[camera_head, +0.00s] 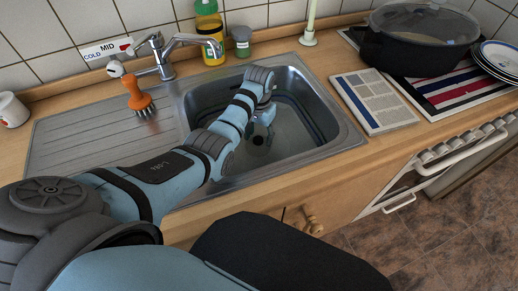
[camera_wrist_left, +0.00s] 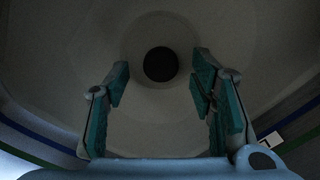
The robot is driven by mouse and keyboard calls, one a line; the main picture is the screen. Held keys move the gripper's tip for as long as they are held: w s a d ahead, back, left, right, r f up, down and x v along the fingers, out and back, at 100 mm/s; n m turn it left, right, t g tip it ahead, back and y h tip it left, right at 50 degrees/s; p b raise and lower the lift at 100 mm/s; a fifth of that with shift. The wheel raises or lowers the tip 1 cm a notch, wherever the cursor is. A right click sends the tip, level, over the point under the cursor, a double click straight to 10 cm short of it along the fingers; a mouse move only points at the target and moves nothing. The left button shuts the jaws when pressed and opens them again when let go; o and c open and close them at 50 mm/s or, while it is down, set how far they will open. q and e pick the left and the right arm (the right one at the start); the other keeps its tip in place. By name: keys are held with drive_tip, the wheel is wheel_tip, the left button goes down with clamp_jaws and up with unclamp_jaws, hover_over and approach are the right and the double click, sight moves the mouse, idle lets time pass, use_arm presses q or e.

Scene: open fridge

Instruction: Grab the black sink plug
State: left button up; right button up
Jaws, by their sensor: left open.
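The black sink plug (camera_wrist_left: 160,64) shows as a dark round disc in the left wrist view, beyond and between my fingertips. In the head view it is a small dark spot (camera_head: 258,141) on the floor of the steel sink basin (camera_head: 330,112). My left gripper (camera_wrist_left: 160,78) is open and empty, its two fingers pointing down to either side of the plug in the picture. In the head view the gripper (camera_head: 263,130) hangs inside the basin, partly hidden by its own wrist. The gap between fingertips and plug is hard to judge. My right gripper is not in view.
The basin walls surround my left gripper. A faucet (camera_head: 165,58) stands at the back, with an orange brush (camera_head: 137,95) on the drainboard (camera_head: 95,135). A yellow-green bottle (camera_head: 210,40) stands behind the basin. A booklet (camera_head: 372,100) and a black pot (camera_head: 415,45) are at the right.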

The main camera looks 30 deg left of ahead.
use_arm(q)
drive_tip(key=shift+s+a+f, duration=0.1)
drive_tip(key=shift+f, duration=0.85)
drive_tip(key=shift+s+r, duration=0.1)
drive_tip(key=shift+r, duration=0.1)
drive_tip(key=shift+c, duration=0.5)
clamp_jaws()
wheel_tip(320, 180, up, 15)
drive_tip(key=p, duration=0.5)
wheel_tip(320, 180, up, 5)
drive_tip(key=p, duration=0.5)
hover_over(258, 139)
drive_tip(key=shift+r, duration=0.1)
